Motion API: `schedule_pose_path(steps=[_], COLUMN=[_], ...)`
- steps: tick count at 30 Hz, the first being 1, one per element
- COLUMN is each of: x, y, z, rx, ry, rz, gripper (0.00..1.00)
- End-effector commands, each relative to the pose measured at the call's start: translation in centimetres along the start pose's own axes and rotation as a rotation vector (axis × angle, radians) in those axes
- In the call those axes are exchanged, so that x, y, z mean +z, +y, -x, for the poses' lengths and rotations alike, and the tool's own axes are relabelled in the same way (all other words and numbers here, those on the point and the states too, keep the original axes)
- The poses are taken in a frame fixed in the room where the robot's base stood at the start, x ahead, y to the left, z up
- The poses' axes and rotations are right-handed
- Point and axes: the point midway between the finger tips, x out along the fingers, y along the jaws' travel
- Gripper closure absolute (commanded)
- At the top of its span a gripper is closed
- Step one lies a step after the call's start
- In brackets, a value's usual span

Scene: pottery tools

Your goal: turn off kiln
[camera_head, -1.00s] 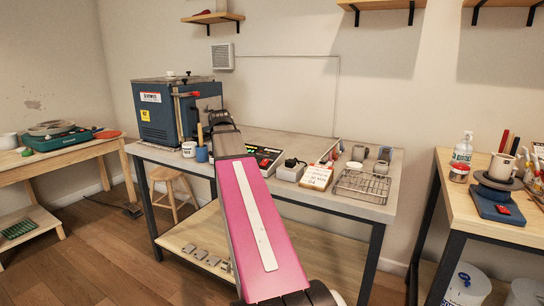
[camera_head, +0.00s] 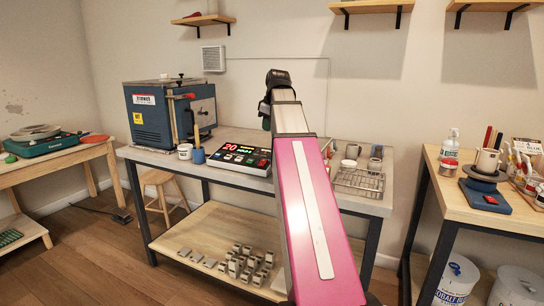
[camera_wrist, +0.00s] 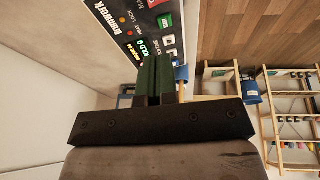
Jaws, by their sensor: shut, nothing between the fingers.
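The kiln (camera_head: 172,115) is a blue box with a grey front on the left end of the workbench. Its controller (camera_head: 242,156) lies on the bench to the right of the kiln, with a lit red "20", smaller green readouts and a red part at its right. In the wrist view the black control panel (camera_wrist: 142,28) shows at the top, with a green switch, a white-framed switch and small red and amber lights. My gripper (camera_wrist: 165,62) is shut and empty, its dark green fingers pointing towards the panel; touch cannot be told. In the head view it is mostly hidden behind my wrist.
A blue cup with a tool (camera_head: 198,155) and a white jar (camera_head: 185,152) stand between kiln and controller. A wire rack (camera_head: 358,182) and small pots are to the right, partly behind my arm. Several small blocks (camera_head: 245,262) lie on the lower shelf.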

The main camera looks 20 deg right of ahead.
Motion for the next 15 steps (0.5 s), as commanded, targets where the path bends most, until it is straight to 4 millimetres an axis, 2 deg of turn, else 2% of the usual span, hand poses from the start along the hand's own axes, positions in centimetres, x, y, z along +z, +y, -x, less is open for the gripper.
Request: schedule_pose_path(steps=[8,15], x=[0.0,0.1], y=[0.0,-0.1], z=[-0.2,-2.3], rx=[0.000,-0.002], ry=[-0.001,-0.002], rz=[-0.001,-0.002], gripper=[1.00,1.00])
